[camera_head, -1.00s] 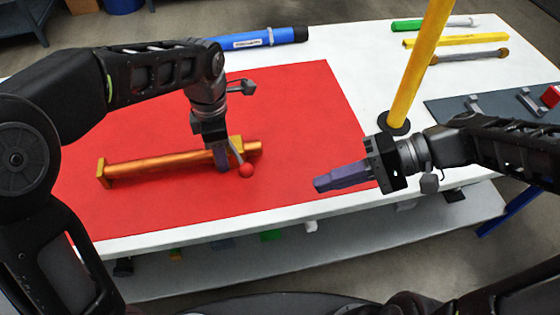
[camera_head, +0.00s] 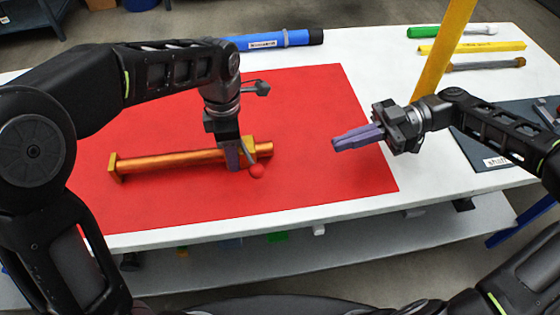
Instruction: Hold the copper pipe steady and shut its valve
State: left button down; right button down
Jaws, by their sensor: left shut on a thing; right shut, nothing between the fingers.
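The copper pipe (camera_head: 170,159) lies across the red mat (camera_head: 310,110), with square orange ends. Its valve lever ends in a red ball (camera_head: 256,171) that points toward the table's front edge, near the pipe's right end. My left gripper (camera_head: 231,160) points down and is shut on the pipe just left of the lever; the fingers partly hide the pipe and the lever's base. My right gripper (camera_head: 340,141) is shut and empty, pointing left above the right part of the mat, apart from the red ball.
A blue tube (camera_head: 280,39) lies behind the mat. A yellow post (camera_head: 440,55) stands behind my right gripper. A green-handled tool (camera_head: 425,31), a yellow bar (camera_head: 470,47) and a grey rod (camera_head: 485,65) lie at the back right. A dark mat (camera_head: 490,150) lies at the right.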

jog(key=shift+a, duration=0.15)
dwell(0.3)
send_near(248, 156)
jog(key=s+a, duration=0.1)
jog(key=s+a+f, duration=0.1)
jog(key=s, duration=0.1)
jog(key=s+a, duration=0.1)
jog(key=shift+s+f, duration=0.3)
jog(key=shift+s, duration=0.1)
jog(key=shift+a, duration=0.1)
jog(key=shift+s+a+m+t, duration=0.4)
jog(key=shift+s+m+t, duration=0.15)
jog(key=shift+t, duration=0.25)
jog(key=shift+s+a, duration=0.75)
jog(key=shift+a, duration=0.25)
